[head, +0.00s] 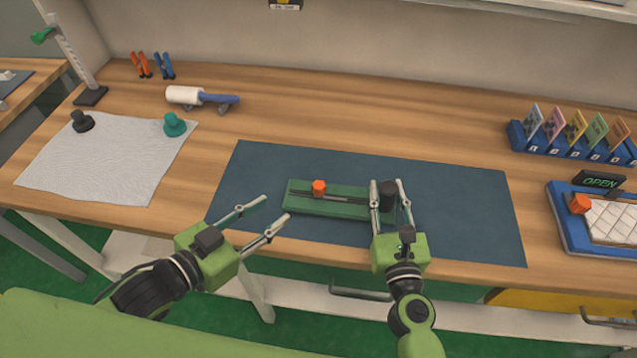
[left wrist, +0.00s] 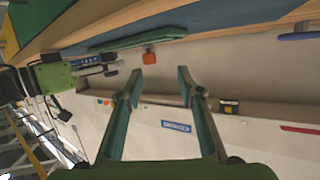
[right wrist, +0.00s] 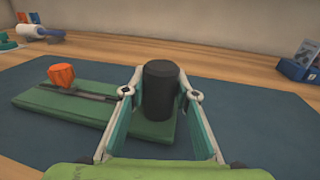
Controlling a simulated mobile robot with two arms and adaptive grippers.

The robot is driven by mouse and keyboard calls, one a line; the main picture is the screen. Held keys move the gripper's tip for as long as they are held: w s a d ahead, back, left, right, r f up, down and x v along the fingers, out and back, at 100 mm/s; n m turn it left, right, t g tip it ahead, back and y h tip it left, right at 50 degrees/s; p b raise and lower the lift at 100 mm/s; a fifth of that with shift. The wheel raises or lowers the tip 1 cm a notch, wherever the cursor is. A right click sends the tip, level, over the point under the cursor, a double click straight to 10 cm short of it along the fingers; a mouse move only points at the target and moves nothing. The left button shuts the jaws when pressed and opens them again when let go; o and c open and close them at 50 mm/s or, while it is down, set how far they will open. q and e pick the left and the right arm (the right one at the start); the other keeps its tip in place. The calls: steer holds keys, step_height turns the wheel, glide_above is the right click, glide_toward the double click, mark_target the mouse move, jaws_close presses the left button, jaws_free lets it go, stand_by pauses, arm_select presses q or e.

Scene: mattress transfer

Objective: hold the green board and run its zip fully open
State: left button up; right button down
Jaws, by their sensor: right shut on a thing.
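The green board (head: 338,208) lies flat on a dark blue mat (head: 455,220). A dark slotted track runs along it. An orange zip pull (head: 319,187) stands on the track towards the left end. A black upright cylinder (head: 388,195) stands at the board's right end. My right gripper (head: 390,184) is shut on the black cylinder, one finger on each side, as the right wrist view (right wrist: 160,90) shows. My left gripper (head: 277,208) is open and empty, left of the board and near the mat's front edge. The left wrist view shows the orange pull (left wrist: 150,57) beyond its open fingers.
A white cloth (head: 105,160) with black and teal knobs lies at the left. A lint roller (head: 200,97) and orange and blue clips stand behind. At the right are a blue card rack (head: 560,145) and a blue-edged tray (head: 570,225) beside an OPEN sign.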

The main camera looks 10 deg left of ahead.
mark_target(318, 185)
arm_select(q)
steer(key=shift+g, duration=0.7)
steer(key=w+d, duration=0.3)
steer(key=w+d+f, duration=0.1)
steer(key=w+d, duration=0.1)
steer(key=w, duration=0.2)
steer(key=w+d, duration=0.3)
steer(key=shift+w+d+f, duration=0.15)
steer(key=shift+d+f, duration=0.2)
steer(key=shift+f, duration=0.05)
jaws_close()
